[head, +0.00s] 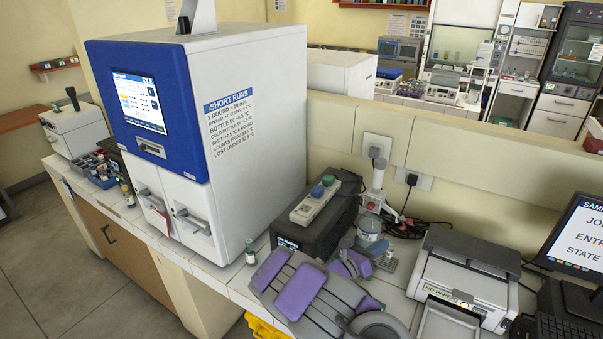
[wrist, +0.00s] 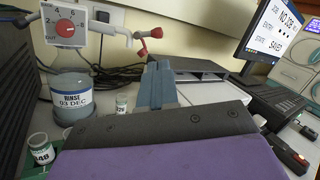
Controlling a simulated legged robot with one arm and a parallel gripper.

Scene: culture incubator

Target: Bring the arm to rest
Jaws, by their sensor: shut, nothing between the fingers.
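My arm, grey with purple pads, is folded low over the front of the bench in the head view. My gripper shows in the wrist view as two blue-grey fingers (wrist: 155,85) close together, with nothing between them. They point over the bench between the rinse container (wrist: 72,97) and the printer (wrist: 205,90). The dark and purple body of my arm fills the bottom of the wrist view and hides the bench there.
A small vial (wrist: 40,150) and another vial (wrist: 122,104) stand near my gripper. The incubator (head: 265,110) stands at left, with a small bottle (head: 250,252) by its front corner. The printer (head: 465,275) and monitor (head: 580,240) are at right. Cables lie behind.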

